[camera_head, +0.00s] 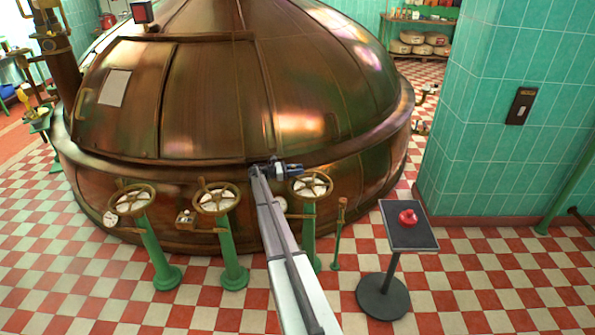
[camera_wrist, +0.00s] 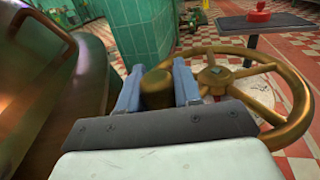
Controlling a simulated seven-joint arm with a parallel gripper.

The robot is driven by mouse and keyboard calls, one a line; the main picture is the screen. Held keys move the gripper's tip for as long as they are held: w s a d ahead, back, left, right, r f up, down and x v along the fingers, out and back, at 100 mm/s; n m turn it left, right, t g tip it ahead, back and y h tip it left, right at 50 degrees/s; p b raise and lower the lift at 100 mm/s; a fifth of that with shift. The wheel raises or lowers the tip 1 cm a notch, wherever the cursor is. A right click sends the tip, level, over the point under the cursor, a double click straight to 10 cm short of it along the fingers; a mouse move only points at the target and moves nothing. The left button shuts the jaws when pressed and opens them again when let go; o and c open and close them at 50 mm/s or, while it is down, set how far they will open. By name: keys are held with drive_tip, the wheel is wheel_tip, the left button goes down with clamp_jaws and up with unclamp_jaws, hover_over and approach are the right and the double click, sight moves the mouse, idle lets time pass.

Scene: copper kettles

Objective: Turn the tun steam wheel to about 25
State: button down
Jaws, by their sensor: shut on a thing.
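Three brass handwheels on green pedestals stand in front of the big copper vessel: a left wheel (camera_head: 131,199), a middle wheel (camera_head: 217,198) and a right wheel (camera_head: 311,185). I cannot read which is labelled tun steam. My gripper (camera_head: 293,170) is at the far left rim of the right wheel, close to the vessel. In the wrist view my gripper (camera_wrist: 157,84) is shut on a brass handle knob (camera_wrist: 157,90), one blue-grey finger on each side. The wheel's rim (camera_wrist: 290,85) curves away to the right. The pale dial under the spokes is partly visible; its reading is not legible.
The copper vessel (camera_head: 190,100) rises close beside the wheels. A dark stand (camera_head: 410,235) with a red button (camera_head: 408,217) is to the right. A green-tiled pillar (camera_head: 480,120) stands behind it. Checkered floor is clear in front.

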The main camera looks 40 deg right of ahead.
drive_tip(key=s+a+n+t+h, duration=0.2)
drive_tip(key=a+n+t, duration=0.4)
drive_tip(key=t, duration=0.4)
drive_tip(key=shift+s+n+t+h, duration=0.15)
drive_tip(key=shift+n+t+h, duration=0.25)
drive_tip(key=shift+n, duration=0.2)
drive_tip(key=shift+s+a, duration=0.1)
drive_tip(key=c, duration=0.9)
unclamp_jaws()
drive_tip(key=a, duration=0.9)
drive_tip(key=s+a, duration=0.1)
drive_tip(key=a, duration=0.3)
drive_tip(key=shift+a, duration=0.35)
